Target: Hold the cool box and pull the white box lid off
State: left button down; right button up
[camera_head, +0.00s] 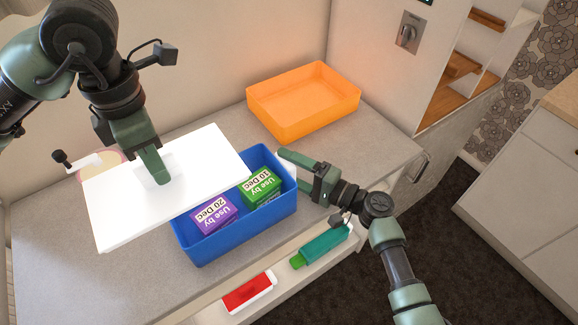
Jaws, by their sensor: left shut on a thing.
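The white box lid (115,205) is off the cool box, raised and shifted to the left, covering the box's left part from view. My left gripper (157,172) comes from above and is shut on the lid near its middle. The blue cool box (245,228) stands on the counter with its right side open to view. Inside lie a purple pack (212,215) marked "Use by 20 Dec" and a green pack (262,187) marked "Use by 10 Dec". My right gripper (292,168) is at the box's right end; whether its fingers close on the wall is unclear.
An orange tray (305,103), empty, stands at the back of the counter (60,285). On a lower shelf in front lie a red and white pack (249,292) and a teal tube-like item (322,246). A pinkish round thing (101,163) is partly hidden behind the lid.

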jog(key=o, duration=0.4)
jog(key=shift+d, duration=0.1)
jog(key=v, duration=1.2)
jog(key=shift+s, duration=0.1)
